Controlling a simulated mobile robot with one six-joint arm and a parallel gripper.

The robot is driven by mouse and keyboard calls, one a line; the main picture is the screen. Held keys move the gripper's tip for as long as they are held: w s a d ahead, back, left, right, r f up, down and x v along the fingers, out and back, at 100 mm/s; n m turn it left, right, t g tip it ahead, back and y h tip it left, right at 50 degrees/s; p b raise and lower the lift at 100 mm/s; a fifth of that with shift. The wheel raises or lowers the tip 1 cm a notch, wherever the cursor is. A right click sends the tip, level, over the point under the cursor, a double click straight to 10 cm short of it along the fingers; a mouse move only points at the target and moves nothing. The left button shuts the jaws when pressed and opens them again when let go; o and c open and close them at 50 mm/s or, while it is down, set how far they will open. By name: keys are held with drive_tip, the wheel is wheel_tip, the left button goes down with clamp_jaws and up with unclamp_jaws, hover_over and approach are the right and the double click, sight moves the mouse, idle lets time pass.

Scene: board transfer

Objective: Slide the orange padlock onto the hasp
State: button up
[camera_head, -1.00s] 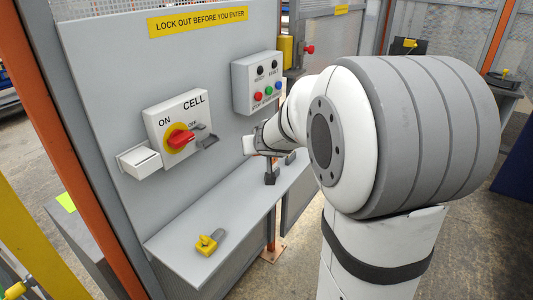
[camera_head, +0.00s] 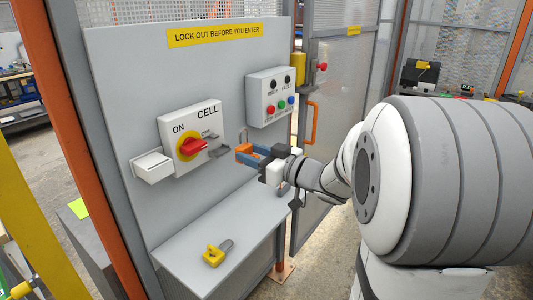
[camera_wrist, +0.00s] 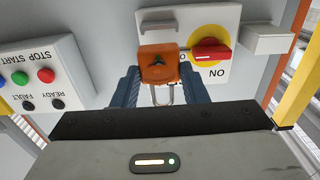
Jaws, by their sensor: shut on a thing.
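The orange padlock (camera_wrist: 158,64) is held between the blue fingers of my gripper (camera_wrist: 159,76), and it also shows in the head view (camera_head: 244,148). Its shackle stands up above the body in the head view and appears below it in the upside-down wrist view. The grey hasp (camera_head: 218,150) sticks out beside the red switch handle (camera_head: 195,146) on the CELL box. The hasp shows just beyond the padlock in the wrist view (camera_wrist: 158,27). In the head view a gap separates the padlock, to the right, from the hasp. My gripper (camera_head: 246,156) is shut on the padlock.
A yellow padlock (camera_head: 217,252) lies on the grey shelf (camera_head: 190,268) below. A white box (camera_head: 152,167) sits left of the switch. A button box (camera_head: 270,97) is mounted on the panel, above and right. The shelf is otherwise mostly clear.

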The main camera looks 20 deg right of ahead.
idle(0.4)
drive_tip(key=x, duration=0.5)
drive_tip(key=shift+w+a, duration=0.25)
drive_tip(key=shift+p, duration=0.3)
idle(1.5)
drive_tip(key=shift+x, duration=1.05)
drive_tip(key=o, duration=1.2)
drive_tip(key=shift+w, duration=0.1)
drive_tip(key=shift+c, duration=0.2)
